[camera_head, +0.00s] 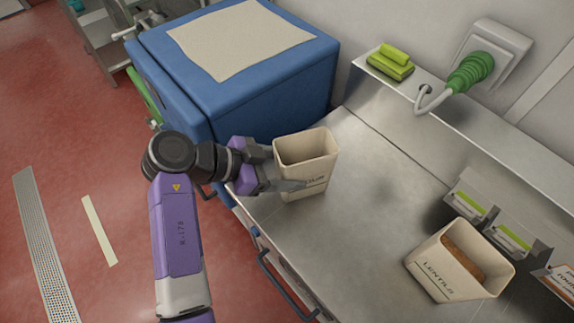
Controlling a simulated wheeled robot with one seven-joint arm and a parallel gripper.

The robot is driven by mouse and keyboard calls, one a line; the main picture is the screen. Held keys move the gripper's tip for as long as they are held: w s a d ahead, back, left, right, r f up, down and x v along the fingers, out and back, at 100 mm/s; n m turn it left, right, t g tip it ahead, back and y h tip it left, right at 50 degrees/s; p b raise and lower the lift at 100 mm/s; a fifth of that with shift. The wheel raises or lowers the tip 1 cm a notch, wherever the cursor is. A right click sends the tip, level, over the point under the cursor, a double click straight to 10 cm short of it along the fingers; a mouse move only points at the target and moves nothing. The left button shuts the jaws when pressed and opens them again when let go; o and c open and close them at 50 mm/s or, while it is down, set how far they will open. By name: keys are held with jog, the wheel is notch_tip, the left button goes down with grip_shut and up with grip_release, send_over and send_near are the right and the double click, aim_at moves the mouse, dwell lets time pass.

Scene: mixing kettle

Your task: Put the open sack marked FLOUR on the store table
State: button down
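A cream open-topped sack (312,150) is at the left part of the steel counter (365,245). Its label is partly covered by a finger; the visible letters look like the end of FLOUR. My gripper (280,168) reaches it from the left, one finger across its front and the other going behind it. The far fingertip is hidden, so I cannot tell whether the fingers press on the sack. The sack looks upright; whether its base touches the counter is unclear. I cannot identify the store table in this view.
A similar sack marked LENTILS (440,275), with brown contents, stands at the right of the counter. A blue chest (290,90) with a cream sheet (240,38) stands behind. A green plug (470,72) and green-topped block (390,62) are by the wall. Mid-counter is clear.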

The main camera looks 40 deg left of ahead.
jog(key=shift+c, duration=1.6)
grip_release()
jog(key=b+v, duration=0.3)
jog(key=v, duration=0.9)
jog(key=shift+s, duration=0.1)
